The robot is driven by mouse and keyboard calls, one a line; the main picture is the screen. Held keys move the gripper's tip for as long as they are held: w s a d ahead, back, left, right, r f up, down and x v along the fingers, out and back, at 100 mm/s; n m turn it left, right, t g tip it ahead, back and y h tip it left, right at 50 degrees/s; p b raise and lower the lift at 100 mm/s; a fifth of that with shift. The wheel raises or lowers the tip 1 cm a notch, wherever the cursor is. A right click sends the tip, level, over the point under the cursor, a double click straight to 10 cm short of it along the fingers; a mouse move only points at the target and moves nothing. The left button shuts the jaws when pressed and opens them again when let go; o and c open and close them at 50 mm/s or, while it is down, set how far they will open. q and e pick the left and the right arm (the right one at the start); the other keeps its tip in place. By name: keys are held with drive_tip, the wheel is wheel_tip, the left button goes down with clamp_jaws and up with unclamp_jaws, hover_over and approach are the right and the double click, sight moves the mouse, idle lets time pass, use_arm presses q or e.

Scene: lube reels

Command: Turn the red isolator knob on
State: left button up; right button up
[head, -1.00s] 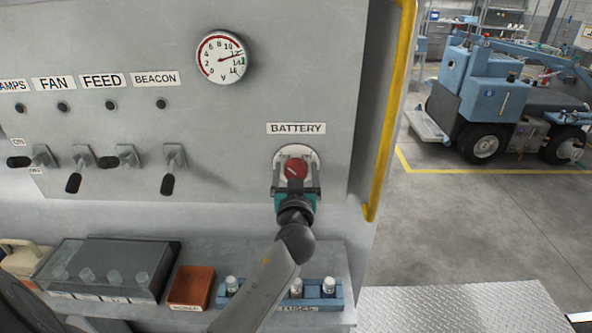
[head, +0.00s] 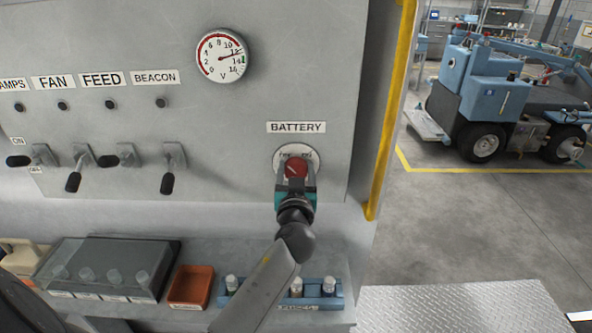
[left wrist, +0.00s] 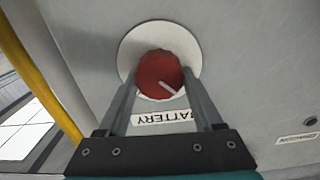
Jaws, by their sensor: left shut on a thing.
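The red isolator knob (head: 296,168) sits on a round pale plate under the BATTERY label (head: 296,128) on the grey panel. A white pointer line on its face runs slantwise. My left gripper (head: 296,172) reaches up from below and is shut on the knob, one finger on each side. In the left wrist view the knob (left wrist: 160,74) shows between the two fingers (left wrist: 163,90), with its white line slanting down to the right. The voltage gauge (head: 222,57) has its needle pointing right, near 12 to 14. My right gripper is not in view.
Several black-handled switches (head: 73,168) stick out of the panel at left. A shelf below holds a clear-lidded box (head: 110,268), an orange tray (head: 190,287) and a blue fuse rack (head: 325,297). A yellow rail (head: 391,110) runs down the panel's right edge.

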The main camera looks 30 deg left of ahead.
use_arm(q)
drive_tip(key=m, duration=0.3)
drive_tip(key=shift+d+m, duration=0.1)
drive_tip(key=shift+m, duration=0.2)
drive_tip(key=m, duration=0.4)
drive_tip(key=shift+w+d+m, duration=0.1)
drive_tip(key=shift+m, duration=0.2)
drive_tip(key=m+p, duration=0.1)
drive_tip(key=m, duration=0.3)
drive_tip(key=shift+m, duration=0.3)
drive_tip(key=shift+w+d+f+m+p, duration=0.1)
drive_tip(key=shift+m+p, duration=0.15)
drive_tip(key=shift+m, duration=0.9)
drive_tip(key=shift+f+m+p, duration=0.1)
drive_tip(key=shift+m+p, duration=0.1)
drive_tip(key=shift+m, duration=0.95)
drive_tip(key=o, duration=1.4)
drive_tip(key=shift+c, duration=0.2)
drive_tip(key=shift+f, duration=0.1)
